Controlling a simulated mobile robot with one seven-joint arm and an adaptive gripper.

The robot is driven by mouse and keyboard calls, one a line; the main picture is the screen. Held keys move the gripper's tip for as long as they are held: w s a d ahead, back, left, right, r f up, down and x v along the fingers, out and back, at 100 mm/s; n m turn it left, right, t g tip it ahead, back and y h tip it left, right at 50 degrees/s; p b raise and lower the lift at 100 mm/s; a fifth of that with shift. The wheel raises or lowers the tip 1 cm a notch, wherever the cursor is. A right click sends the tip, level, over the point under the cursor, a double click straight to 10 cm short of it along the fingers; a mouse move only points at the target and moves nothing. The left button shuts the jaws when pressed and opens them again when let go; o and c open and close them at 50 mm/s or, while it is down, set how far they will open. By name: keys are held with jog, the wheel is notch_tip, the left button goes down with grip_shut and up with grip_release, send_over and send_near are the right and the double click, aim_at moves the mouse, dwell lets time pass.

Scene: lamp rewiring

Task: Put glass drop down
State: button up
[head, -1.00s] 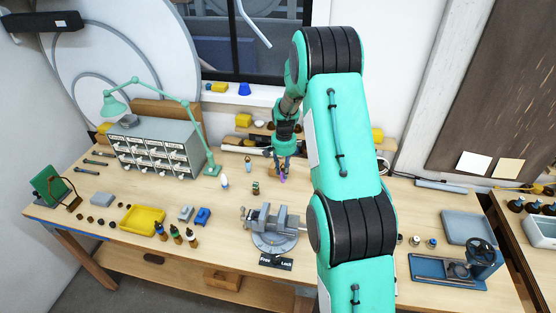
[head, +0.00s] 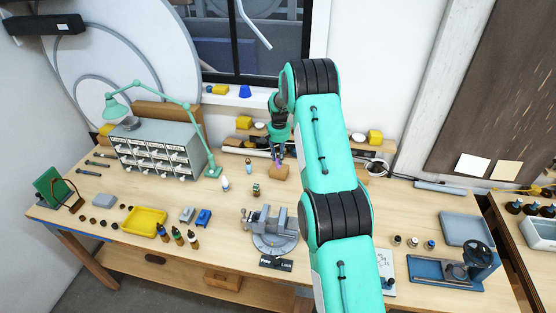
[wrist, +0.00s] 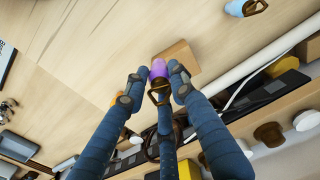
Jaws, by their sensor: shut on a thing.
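A purple glass drop (wrist: 158,70) with a brass-coloured loop is held between the fingertips of my gripper (wrist: 156,82) in the wrist view. In the head view my gripper (head: 277,155) is shut on it near the back of the bench, and the drop shows only as a small purple spot. A wooden block (head: 279,173) is just in front of the gripper. In the wrist view the block (wrist: 178,57) lies right beside the drop's tip. I cannot tell whether they touch.
Small bottles (head: 225,184) and the grey vise (head: 268,228) stand in front. The drawer cabinet (head: 158,150) and green lamp (head: 188,105) are at left. Along the back are a shelf with yellow blocks (head: 243,122) and a coiled cable (head: 376,169). Bench around the wooden block is mostly clear.

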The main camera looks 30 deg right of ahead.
jog(key=shift+w+d, duration=0.3)
jog(key=shift+w, duration=0.35)
jog(key=shift+w+d+f+p, duration=0.1)
jog(key=shift+f+p, duration=0.1)
jog(key=shift+f, duration=0.4)
jog(key=shift+w+a+f+p, duration=0.1)
jog(key=shift+f+p, duration=0.15)
jog(key=shift+f, duration=0.35)
jog(key=shift+w+d+f+p, duration=0.1)
jog(key=shift+f+p, duration=0.1)
jog(key=shift+f, duration=0.4)
jog(key=shift+f, duration=0.2)
jog(key=o, duration=1.1)
jog(key=shift+r, duration=0.1)
notch_tip(320, 180, up, 12)
jog(key=b, duration=0.1)
jog(key=shift+s+b, duration=0.15)
jog(key=shift+b, duration=0.25)
